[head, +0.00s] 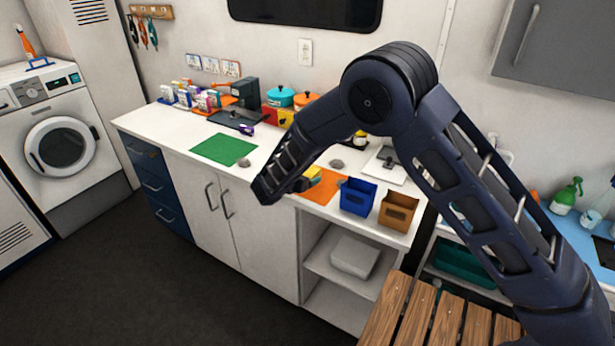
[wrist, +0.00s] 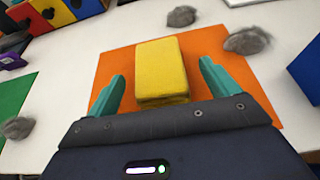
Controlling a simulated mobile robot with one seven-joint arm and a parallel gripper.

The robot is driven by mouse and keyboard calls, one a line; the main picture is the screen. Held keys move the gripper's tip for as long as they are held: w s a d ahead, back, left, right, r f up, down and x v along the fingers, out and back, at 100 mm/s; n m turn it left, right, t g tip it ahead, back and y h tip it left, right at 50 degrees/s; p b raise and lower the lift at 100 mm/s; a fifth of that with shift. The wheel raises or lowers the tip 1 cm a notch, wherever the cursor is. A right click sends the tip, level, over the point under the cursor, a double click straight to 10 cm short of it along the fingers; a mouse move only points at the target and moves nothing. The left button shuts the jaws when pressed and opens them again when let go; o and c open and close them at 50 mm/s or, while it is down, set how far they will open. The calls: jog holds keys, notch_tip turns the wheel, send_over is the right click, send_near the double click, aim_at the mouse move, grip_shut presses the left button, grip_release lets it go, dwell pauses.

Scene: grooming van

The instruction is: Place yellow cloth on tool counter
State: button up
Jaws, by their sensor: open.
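A folded yellow cloth (wrist: 160,66) lies on an orange mat (wrist: 208,48) on the white counter. In the wrist view it sits between the two teal fingers of my gripper (wrist: 160,88), which are open with a gap on each side. In the head view the cloth (head: 313,172) is partly hidden behind my arm, on the orange mat (head: 325,188). My gripper's fingers are mostly hidden there. The white counter (head: 265,150) runs along the wall under the mat.
A green mat (head: 223,149) lies further left on the counter. A blue bin (head: 358,197) and a brown bin (head: 397,211) stand right of the orange mat. Grey fuzzy clumps (wrist: 247,41) lie around it. Pots (head: 281,97) and boxes line the back. A slatted wooden bench (head: 412,312) is in front.

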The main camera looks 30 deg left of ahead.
aim_at(308, 171)
jog(key=x, duration=0.4)
jog(key=shift+a, duration=0.1)
jog(key=c, duration=1.1)
jog(key=shift+r, duration=0.1)
notch_tip(308, 171, up, 20)
jog(key=w+d+f+m+h, duration=0.1)
jog(key=w+d+f, duration=0.3)
jog(key=w+d, duration=0.8)
jog(key=w+d+f+m+h, duration=0.1)
jog(key=w+d+f, duration=0.3)
jog(key=d, duration=3.3)
jog(key=w+d+f+m+h, duration=0.1)
jog(key=w+d+f, duration=0.3)
jog(key=w+d, duration=1.6)
jog(key=shift+w+d+f+g+h, duration=0.15)
jog(key=shift+d+g+h, duration=0.1)
jog(key=shift+d, duration=1.2)
jog(key=shift+w+d+f+g+h, duration=0.15)
jog(key=shift+d+h, duration=0.1)
jog(key=shift+d, duration=1.15)
